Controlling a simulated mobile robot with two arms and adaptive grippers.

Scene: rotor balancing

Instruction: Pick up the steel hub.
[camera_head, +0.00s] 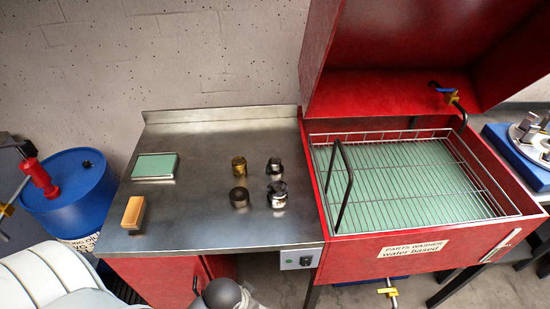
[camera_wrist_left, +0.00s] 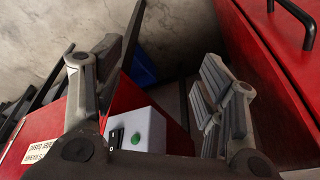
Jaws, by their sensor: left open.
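Several small hub-like parts stand on the steel worktop (camera_head: 200,215). Two look like shiny steel with dark portions: one at the back right (camera_head: 274,166) and one at the front right (camera_head: 277,193). I cannot tell which of them is the steel hub. To their left are a brass-coloured part (camera_head: 238,166) and a dark part (camera_head: 239,197). My left gripper (camera_wrist_left: 160,80) is open in the left wrist view, with nothing between its fingers. The parts do not show in that view. My right gripper is not in view.
A red parts washer (camera_head: 390,245) with a wire basket (camera_head: 420,185) adjoins the worktop's right side, its lid raised. A green-topped tray (camera_head: 155,166) and a tan block (camera_head: 133,212) lie at left. A switch box (camera_wrist_left: 140,130) is near my left gripper.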

